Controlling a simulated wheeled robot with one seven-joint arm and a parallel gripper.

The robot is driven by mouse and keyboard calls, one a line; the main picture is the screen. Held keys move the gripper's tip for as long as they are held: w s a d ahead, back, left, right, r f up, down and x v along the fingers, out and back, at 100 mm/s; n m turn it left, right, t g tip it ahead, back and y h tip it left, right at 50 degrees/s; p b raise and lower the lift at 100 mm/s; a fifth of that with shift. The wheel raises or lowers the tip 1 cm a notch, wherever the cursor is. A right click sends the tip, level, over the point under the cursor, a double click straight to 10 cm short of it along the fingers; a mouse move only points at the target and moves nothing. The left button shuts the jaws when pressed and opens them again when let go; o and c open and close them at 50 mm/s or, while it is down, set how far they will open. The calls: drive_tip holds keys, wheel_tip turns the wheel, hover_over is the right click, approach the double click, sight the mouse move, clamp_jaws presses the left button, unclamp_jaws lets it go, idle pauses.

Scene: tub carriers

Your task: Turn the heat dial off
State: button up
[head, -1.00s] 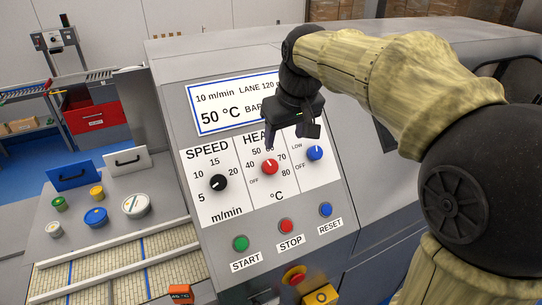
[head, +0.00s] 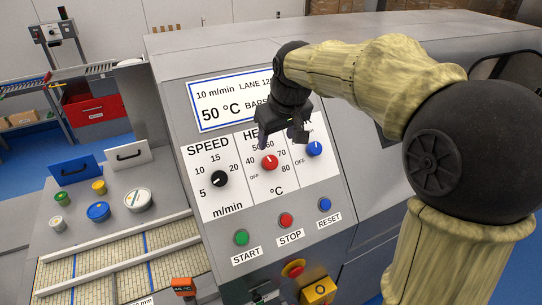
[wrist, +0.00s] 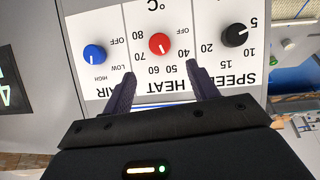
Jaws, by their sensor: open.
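The heat dial (head: 269,162) is a round red knob in the middle of the control panel, and its white mark points up near 50. Its scale runs from OFF at the lower left to 80. In the wrist view the heat dial (wrist: 159,44) appears upside down, between and beyond the two fingertips. My gripper (head: 284,138) is open and empty, just above the dial in the head view and apart from it. In the wrist view my gripper (wrist: 162,84) has one dark finger on each side of the dial's line. The gripper covers part of the HEAT label in the head view.
The black speed dial (head: 219,179) is left of the heat dial, and the blue air dial (head: 314,149) is right. Below are the green start (head: 241,237), red stop (head: 286,221) and blue reset (head: 324,205) buttons. A display (head: 233,101) above reads 50 °C.

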sight(271, 160)
drive_tip(key=p+x, duration=0.2)
drive_tip(key=x, duration=0.9)
drive_tip(key=shift+f+p, duration=0.15)
drive_tip(key=shift+p, duration=0.2)
drive_tip(key=c, duration=1)
